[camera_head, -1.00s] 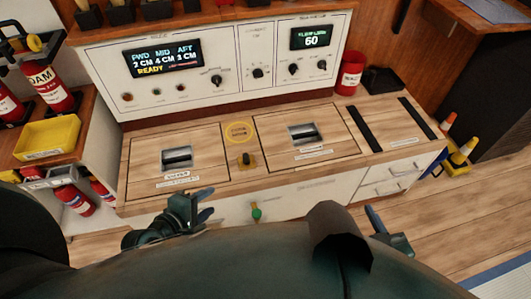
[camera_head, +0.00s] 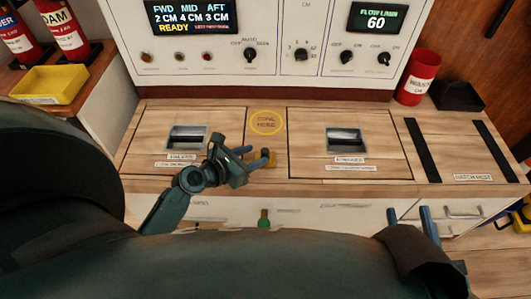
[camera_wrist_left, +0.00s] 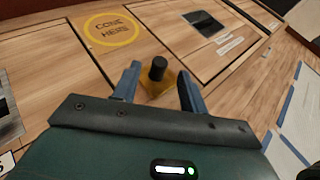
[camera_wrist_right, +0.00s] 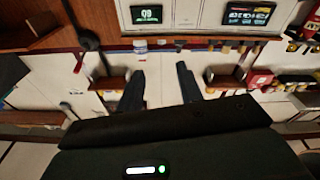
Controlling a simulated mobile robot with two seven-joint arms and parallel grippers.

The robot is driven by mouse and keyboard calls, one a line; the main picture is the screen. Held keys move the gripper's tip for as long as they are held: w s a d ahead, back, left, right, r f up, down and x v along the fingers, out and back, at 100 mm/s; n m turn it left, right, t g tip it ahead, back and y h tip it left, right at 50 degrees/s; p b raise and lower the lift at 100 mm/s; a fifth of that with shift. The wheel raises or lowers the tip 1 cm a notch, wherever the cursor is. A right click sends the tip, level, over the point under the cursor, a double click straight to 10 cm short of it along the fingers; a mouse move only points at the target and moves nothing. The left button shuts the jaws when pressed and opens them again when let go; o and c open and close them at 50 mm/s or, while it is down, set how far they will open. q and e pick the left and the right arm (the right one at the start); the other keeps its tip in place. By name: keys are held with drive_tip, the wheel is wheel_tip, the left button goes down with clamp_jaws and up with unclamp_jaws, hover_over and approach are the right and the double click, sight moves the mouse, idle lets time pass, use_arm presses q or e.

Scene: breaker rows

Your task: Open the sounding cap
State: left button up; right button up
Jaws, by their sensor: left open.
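The sounding cap is a small brass-yellow fitting with a black knob (camera_wrist_left: 157,72), set in the counter between two hatches. In the head view it shows partly behind my left gripper's fingers (camera_head: 271,163). My left gripper (camera_head: 254,157) is open and close to the cap. In the left wrist view the cap stands between and just beyond the two spread fingertips (camera_wrist_left: 158,88), and I see no grip on it. My right gripper (camera_head: 411,217) is at the lower right, in front of the drawers. Its fingers (camera_wrist_left: 158,88) stay apart and empty in its own wrist view (camera_wrist_right: 160,82).
A yellow "cone here" ring (camera_head: 267,122) lies behind the cap. Wooden hatches with recessed handles flank it, left (camera_head: 187,137) and right (camera_head: 345,139). A control panel (camera_head: 290,75) rises behind. A red cup (camera_head: 418,78) stands at the back right. A green knob (camera_head: 264,219) is on the front.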

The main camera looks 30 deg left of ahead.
sight(264, 151)
use_arm(q)
drive_tip(key=b+x, duration=0.1)
drive_tip(key=x, duration=0.4)
drive_tip(key=shift+w+d+f, duration=0.1)
drive_tip(key=shift+w, duration=0.05)
drive_tip(key=shift+c, duration=0.5)
clamp_jaws()
